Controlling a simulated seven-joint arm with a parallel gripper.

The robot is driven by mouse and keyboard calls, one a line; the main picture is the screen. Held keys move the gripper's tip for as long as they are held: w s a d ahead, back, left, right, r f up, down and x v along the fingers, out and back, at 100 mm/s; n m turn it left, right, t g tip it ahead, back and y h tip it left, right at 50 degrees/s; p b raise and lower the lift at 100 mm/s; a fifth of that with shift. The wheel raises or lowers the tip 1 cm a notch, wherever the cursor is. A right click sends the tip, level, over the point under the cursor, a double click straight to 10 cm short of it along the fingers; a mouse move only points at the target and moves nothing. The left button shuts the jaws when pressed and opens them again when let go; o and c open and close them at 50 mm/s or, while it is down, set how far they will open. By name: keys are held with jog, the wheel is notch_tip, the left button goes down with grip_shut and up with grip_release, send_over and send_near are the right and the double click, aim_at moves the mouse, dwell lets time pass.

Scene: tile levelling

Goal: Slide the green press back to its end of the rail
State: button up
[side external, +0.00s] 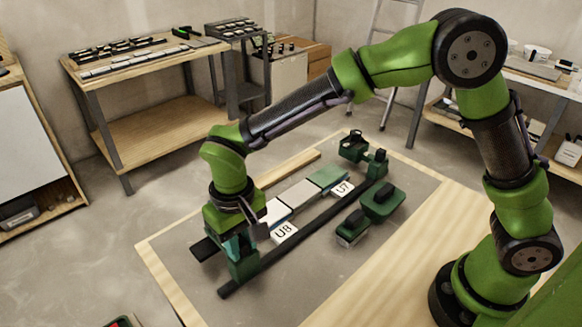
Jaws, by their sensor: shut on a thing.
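A dark green block (243,266), which looks like the green press, stands at the near left end of a black rail (310,227). My gripper (240,236) is directly above it, pointing down, and is shut on its upper part. My gripper hides much of the block's top, so the exact grip is not clear. A row of tiles lies beside the rail: a white tile (277,213), a beige tile (299,194) and a green tile (328,177). White labels U8 (284,232) and U7 (341,189) lie near the rail.
Other dark green fixtures stand at the far end of the rail (353,147), (377,164) and right of it (381,203), (351,230). A wooden strip (287,168) lies behind the tiles. The grey board (180,262) is bare at the left and front.

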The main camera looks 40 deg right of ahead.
jog(key=shift+w+r, duration=0.1)
jog(key=o, duration=0.9)
jog(key=shift+c, duration=0.2)
jog(key=shift+r, duration=3.45)
